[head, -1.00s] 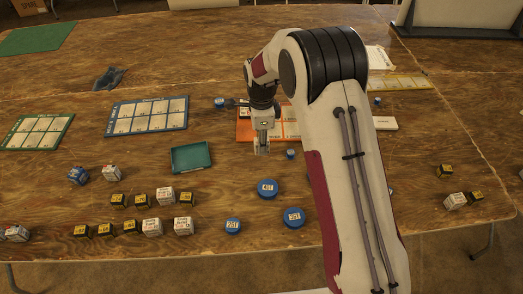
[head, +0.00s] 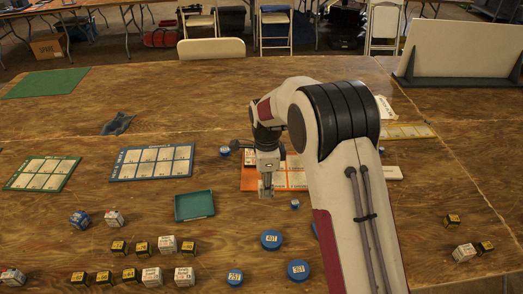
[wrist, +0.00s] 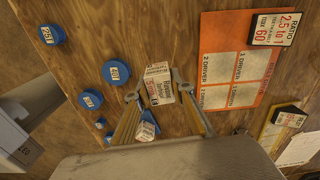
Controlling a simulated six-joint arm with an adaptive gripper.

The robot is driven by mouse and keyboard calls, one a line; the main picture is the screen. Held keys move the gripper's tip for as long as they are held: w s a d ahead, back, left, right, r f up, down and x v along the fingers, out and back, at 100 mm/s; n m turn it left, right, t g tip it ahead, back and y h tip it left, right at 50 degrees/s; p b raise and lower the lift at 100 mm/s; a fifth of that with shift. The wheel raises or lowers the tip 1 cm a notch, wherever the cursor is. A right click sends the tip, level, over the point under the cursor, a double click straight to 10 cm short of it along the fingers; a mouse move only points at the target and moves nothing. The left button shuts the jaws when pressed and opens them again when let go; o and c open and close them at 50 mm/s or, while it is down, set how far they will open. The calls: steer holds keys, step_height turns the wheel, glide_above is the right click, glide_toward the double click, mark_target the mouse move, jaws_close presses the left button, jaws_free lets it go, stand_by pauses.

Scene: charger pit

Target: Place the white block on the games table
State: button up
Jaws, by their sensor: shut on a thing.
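My gripper (wrist: 160,86) is shut on a white block (wrist: 157,83) with red and black lettering, its fingertips at either side of it. In the head view my gripper (head: 266,190) points down over the wooden table (head: 230,80), at the near edge of an orange card (head: 250,184). The block is hard to make out there. I cannot tell whether it touches the tabletop. The orange card also shows in the wrist view (wrist: 237,65), to the right of the block. No label marks which surface is the games table.
Blue round discs (head: 271,240) lie on the near side. A teal tray (head: 194,206) is left of my gripper. Several yellow-and-black and white cubes (head: 167,244) stand at the near left. Blue (head: 150,163) and green (head: 42,174) cards lie farther left. The far middle is mostly clear.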

steer(key=shift+n, duration=0.4)
steer(key=shift+w+n, duration=0.15)
steer(key=shift+n, duration=0.35)
steer(key=shift+f+n, duration=0.2)
steer(key=shift+n, duration=0.6)
steer(key=n, duration=0.1)
steer(key=s+f+n, duration=0.1)
steer(key=n, duration=0.1)
steer(key=shift+s+d, duration=0.15)
steer(key=shift+s, duration=0.1)
steer(key=s+d+r+n, duration=0.2)
steer(key=s+d+n, duration=0.9)
steer(key=s, duration=0.2)
steer(key=shift+s+r, duration=0.15)
steer(key=shift+s, duration=0.1)
